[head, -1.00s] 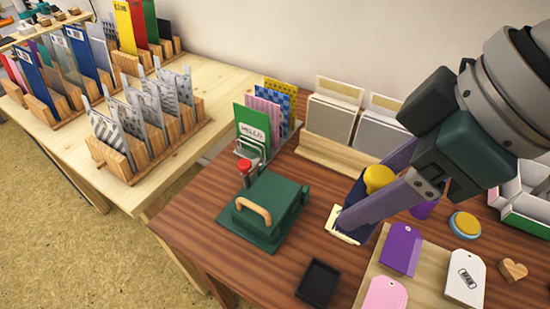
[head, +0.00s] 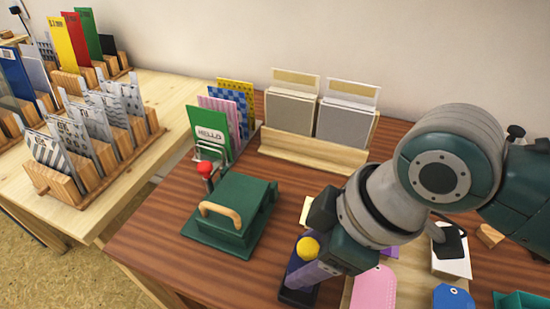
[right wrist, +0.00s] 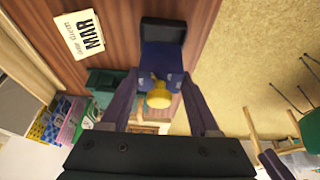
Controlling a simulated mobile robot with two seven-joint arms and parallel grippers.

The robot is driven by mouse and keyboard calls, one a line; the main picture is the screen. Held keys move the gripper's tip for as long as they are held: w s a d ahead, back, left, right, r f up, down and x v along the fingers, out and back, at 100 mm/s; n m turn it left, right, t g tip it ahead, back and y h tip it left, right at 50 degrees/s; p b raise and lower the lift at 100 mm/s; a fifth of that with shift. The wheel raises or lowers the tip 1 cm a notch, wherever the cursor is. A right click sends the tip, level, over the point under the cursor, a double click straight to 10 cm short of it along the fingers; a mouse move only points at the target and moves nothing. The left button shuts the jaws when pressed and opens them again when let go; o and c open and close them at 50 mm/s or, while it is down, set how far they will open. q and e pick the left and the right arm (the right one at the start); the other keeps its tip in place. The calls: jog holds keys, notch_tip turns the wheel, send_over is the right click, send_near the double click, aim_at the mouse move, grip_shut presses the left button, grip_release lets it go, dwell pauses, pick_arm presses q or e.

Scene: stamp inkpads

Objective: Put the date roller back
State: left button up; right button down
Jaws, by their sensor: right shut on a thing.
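The date roller has a dark blue body (head: 295,262) and a round yellow knob (head: 308,247). My right gripper (head: 306,268) is shut on it, its purple fingers on either side of the body. The black tray (head: 298,297) lies directly below the roller. In the right wrist view, the blue body (right wrist: 162,56) overlaps the black tray (right wrist: 163,31), with the yellow knob (right wrist: 159,96) towards the camera. I cannot tell whether the roller touches the tray's floor. A white card (right wrist: 80,34) printed "MAR" lies apart from it. My left gripper is not in view.
A green press (head: 236,215) with a wooden handle stands left of the roller. A pink tag (head: 374,288) lies close on the right. A wooden rack (head: 315,150) with grey pads stands at the back. Bare tabletop lies left of the tray.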

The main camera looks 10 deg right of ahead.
jog(key=shift+f+b, duration=0.45)
jog(key=shift+f, duration=1.3)
jog(key=shift+f, duration=0.1)
jog(key=shift+c, duration=0.6)
grip_release()
